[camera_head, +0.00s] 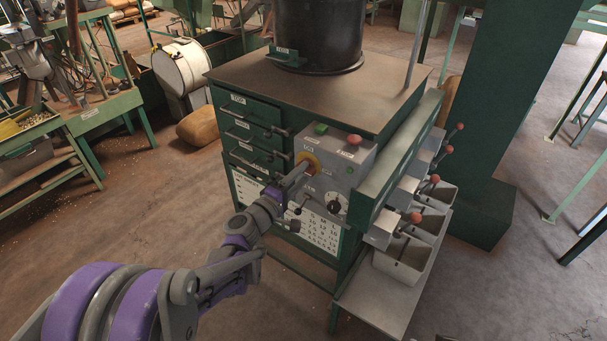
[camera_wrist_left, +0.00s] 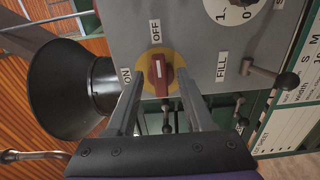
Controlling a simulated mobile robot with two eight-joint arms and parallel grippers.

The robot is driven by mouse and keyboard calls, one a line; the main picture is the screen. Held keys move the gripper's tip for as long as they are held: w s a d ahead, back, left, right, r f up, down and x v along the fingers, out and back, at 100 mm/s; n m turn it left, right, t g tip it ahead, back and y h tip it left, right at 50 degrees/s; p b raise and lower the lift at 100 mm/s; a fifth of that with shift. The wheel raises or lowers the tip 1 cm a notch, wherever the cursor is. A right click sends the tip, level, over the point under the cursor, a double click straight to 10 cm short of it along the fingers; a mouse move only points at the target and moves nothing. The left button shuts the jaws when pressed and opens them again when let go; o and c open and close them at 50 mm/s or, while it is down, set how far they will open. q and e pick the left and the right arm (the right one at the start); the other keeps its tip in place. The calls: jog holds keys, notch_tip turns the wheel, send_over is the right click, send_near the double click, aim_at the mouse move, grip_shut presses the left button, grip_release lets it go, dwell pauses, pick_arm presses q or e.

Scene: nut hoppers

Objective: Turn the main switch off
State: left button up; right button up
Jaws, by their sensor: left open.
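The main switch is a red rotary handle (camera_wrist_left: 162,76) on a yellow disc (camera_wrist_left: 146,66) on the grey control box. In the left wrist view the handle's length runs up and down, roughly in line with the OFF label (camera_wrist_left: 156,31); the ON label (camera_wrist_left: 126,78) is to its left. My left gripper (camera_wrist_left: 160,66) is open, with one finger on each side of the handle; I cannot tell whether they touch it. In the head view my left gripper (camera_head: 305,172) reaches the yellow disc (camera_head: 310,157) and partly covers it. My right gripper is not in view.
The control box (camera_head: 338,186) also has a green button (camera_head: 321,128), a red button (camera_head: 354,140) and a dial (camera_head: 334,207). A lever with a black knob (camera_wrist_left: 287,81) stands out beside the switch. Drawers with handles (camera_head: 250,132) lie left; bins (camera_head: 402,257) right.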

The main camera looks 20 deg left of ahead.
pick_arm(q)
jog(key=v, duration=0.9)
jog(key=shift+s+b, duration=0.25)
jog(key=shift+b, duration=0.15)
jog(key=s+d+f+m+g, duration=0.6)
jog(key=s+d+m+g, duration=0.25)
jog(key=s, duration=0.25)
jog(key=s+a+f+m+g+y, duration=0.1)
jog(key=s+a+f+m+y, duration=0.1)
jog(key=s, duration=0.4)
jog(key=s+a+f+m+g+y, duration=0.2)
jog(key=s+a+f+m+y, duration=0.1)
jog(key=s, duration=0.3)
jog(key=shift+s+a+y, duration=0.15)
jog(key=shift+a+y, duration=0.45)
dwell(0.8)
